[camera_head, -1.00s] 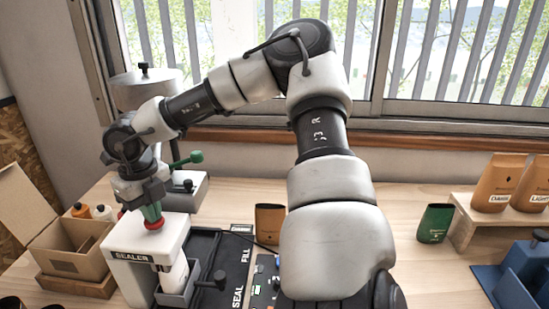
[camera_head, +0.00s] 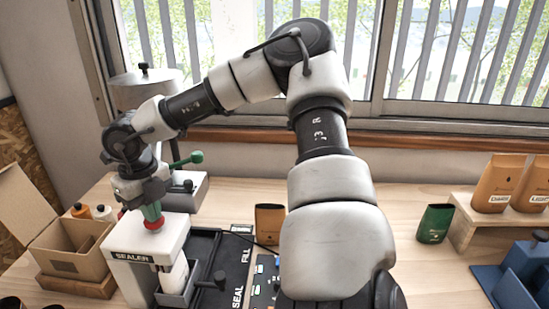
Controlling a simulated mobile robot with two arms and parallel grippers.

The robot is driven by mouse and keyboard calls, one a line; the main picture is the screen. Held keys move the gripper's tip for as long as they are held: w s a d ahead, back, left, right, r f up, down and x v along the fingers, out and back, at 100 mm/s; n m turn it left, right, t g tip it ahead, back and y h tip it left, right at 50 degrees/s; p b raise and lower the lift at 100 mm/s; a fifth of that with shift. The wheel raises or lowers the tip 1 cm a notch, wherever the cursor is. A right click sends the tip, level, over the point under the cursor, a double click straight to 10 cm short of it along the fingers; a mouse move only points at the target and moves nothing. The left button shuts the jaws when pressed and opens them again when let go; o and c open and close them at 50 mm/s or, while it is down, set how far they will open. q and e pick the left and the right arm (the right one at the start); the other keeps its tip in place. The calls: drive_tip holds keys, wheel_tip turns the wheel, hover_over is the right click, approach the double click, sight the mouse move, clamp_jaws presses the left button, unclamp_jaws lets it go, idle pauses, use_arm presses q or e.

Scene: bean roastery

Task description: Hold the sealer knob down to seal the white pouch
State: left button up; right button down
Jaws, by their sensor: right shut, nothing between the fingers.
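The sealer (camera_head: 172,232) is a white machine with a black label, at the lower left. Its red knob (camera_head: 154,225) sits on top. My right gripper (camera_head: 152,213) points down with its fingertips at the knob, apparently touching it from above. It is shut, with nothing between its fingers. The white pouch (camera_head: 176,274) stands upright in a grey holder (camera_head: 178,297) under the sealer head; its top is hidden by the head. My left gripper is not in view.
An open cardboard box (camera_head: 75,262) stands left of the sealer, with small bottles (camera_head: 103,212) behind. A green-handled machine (camera_head: 187,187) is behind the sealer. A black mat (camera_head: 233,258) lies to the right. A brown pouch (camera_head: 269,224) and a green pouch (camera_head: 435,224) stand on the table.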

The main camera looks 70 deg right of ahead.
drive_tip(key=shift+r+p, duration=0.95)
drive_tip(key=shift+r, duration=1.95)
drive_tip(key=shift+f, duration=0.15)
